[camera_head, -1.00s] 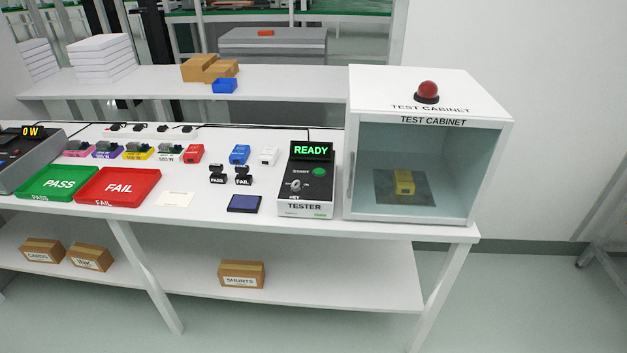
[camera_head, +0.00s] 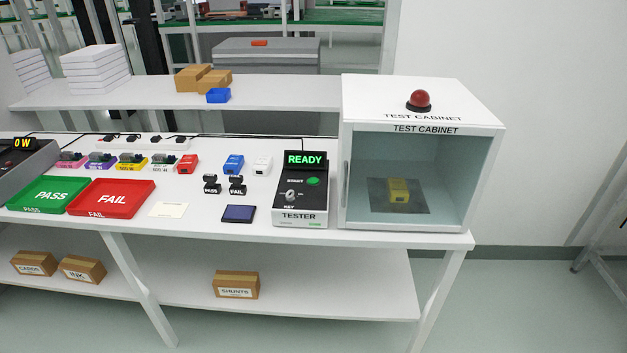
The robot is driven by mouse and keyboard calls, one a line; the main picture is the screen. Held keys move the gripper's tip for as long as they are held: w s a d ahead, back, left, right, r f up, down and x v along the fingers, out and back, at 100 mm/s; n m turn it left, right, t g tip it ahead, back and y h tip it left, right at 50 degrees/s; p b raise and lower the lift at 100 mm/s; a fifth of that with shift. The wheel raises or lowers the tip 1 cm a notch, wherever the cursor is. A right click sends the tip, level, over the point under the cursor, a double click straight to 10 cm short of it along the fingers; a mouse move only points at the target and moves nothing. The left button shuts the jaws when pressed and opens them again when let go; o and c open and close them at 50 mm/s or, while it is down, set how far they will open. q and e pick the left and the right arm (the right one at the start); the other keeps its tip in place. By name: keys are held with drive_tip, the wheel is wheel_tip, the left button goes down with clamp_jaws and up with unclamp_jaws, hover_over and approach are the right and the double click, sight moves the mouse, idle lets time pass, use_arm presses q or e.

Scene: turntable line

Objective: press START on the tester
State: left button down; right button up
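The tester (camera_head: 302,200) is a black and white box on the bench, left of the test cabinet. Its lit screen (camera_head: 306,159) reads READY in green. The green START button (camera_head: 313,181) is on its sloped top, with a key switch (camera_head: 291,195) below and left of it. Neither of my grippers is in view.
A green PASS tray (camera_head: 73,182) and a red FAIL tray (camera_head: 146,186) lie at the bench's left. Two black stamps (camera_head: 211,184) and a dark blue pad (camera_head: 239,214) are left of the tester. Boxes stand on the lower shelf (camera_head: 330,286). The bench front before the tester is clear.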

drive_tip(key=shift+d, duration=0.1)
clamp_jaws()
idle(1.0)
